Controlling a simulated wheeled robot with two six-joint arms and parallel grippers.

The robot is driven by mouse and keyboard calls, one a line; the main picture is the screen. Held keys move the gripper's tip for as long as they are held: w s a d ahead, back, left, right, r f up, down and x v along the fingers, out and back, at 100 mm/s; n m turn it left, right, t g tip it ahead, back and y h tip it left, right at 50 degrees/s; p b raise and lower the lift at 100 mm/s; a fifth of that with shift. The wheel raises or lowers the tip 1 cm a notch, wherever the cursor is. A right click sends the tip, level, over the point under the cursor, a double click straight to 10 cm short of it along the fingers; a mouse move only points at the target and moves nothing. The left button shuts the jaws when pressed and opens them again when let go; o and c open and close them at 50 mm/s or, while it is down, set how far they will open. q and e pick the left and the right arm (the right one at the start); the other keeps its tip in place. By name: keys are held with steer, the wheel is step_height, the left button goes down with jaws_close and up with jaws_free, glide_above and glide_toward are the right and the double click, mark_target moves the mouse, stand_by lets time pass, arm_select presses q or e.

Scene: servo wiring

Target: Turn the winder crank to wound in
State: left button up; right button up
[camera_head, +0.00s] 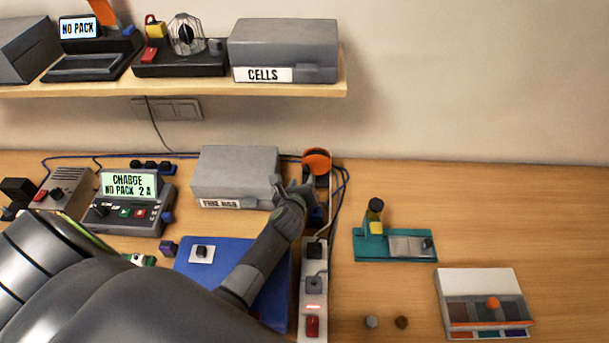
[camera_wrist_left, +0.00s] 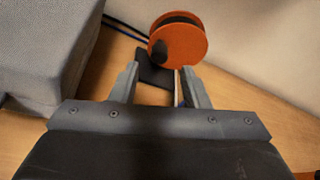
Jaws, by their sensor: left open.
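The winder (camera_head: 317,160) is an orange reel at the back of the table, beside the grey box's right end. In the left wrist view its orange disc (camera_wrist_left: 186,45) stands ahead of my gripper, with a dark crank knob (camera_wrist_left: 160,51) on its near face at the lower left. A dark base lies below it. My left gripper (camera_head: 295,184) is open and empty, just in front of the reel. In the wrist view its fingertips (camera_wrist_left: 160,72) are spread on either side below the knob, apart from it as far as I can tell. My right gripper is not in view.
A grey box (camera_head: 236,172) stands close left of my gripper; its side (camera_wrist_left: 55,45) fills the wrist view's left. Blue and dark cables run behind. A white power strip (camera_head: 313,260) lies to the right of my forearm. The back right table is clear.

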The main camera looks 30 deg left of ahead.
mark_target(306, 172)
arm_select(q)
steer(key=shift+x, duration=2.2)
steer(key=shift+c, duration=0.4)
jaws_close()
